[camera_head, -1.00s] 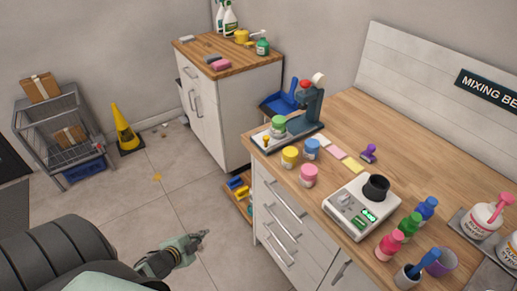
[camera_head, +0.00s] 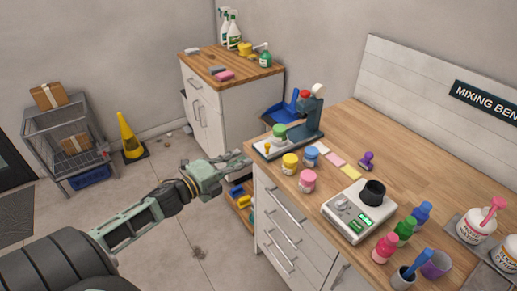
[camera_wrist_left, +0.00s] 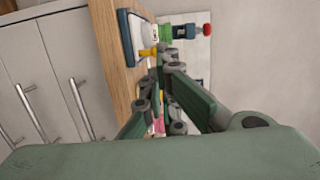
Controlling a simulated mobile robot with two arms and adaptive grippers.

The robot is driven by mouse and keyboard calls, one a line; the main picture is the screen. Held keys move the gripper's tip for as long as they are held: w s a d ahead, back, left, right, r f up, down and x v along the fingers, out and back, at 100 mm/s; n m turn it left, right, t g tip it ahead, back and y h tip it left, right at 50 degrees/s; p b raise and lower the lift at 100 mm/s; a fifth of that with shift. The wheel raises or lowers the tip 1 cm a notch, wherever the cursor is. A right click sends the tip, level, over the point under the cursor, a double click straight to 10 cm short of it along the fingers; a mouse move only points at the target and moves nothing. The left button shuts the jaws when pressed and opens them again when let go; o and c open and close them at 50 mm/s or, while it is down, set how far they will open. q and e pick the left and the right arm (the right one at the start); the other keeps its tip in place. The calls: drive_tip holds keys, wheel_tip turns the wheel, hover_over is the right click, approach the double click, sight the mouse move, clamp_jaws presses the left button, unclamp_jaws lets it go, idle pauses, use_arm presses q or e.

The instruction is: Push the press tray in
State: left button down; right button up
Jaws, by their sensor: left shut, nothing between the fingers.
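The press (camera_head: 311,118) stands at the far left end of the mixing counter, with a dark blue-grey body and a red knob. Its pale tray (camera_head: 260,150) sticks out toward the counter's left edge and has a small yellow knob (camera_head: 267,149). A green-lidded jar (camera_head: 279,132) stands on the tray. My left gripper (camera_head: 245,159) is shut and empty, just left of the tray's front end. In the left wrist view the fingertips (camera_wrist_left: 168,62) overlap the area by the yellow knob (camera_wrist_left: 149,52); I cannot tell whether they touch. My right gripper is not in view.
A yellow-lidded jar (camera_head: 290,163), a blue-lidded jar (camera_head: 311,156) and a pink-lidded jar (camera_head: 308,180) stand close in front of the press. A scale (camera_head: 350,215) sits nearer. Drawer handles (camera_head: 287,209) stick out below the counter edge.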

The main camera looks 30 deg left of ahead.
sight(265, 146)
use_arm(q)
drive_tip(key=p+x, duration=0.1)
drive_tip(key=x, duration=0.7)
drive_tip(key=shift+p, duration=0.4)
drive_tip(key=shift+w, duration=0.1)
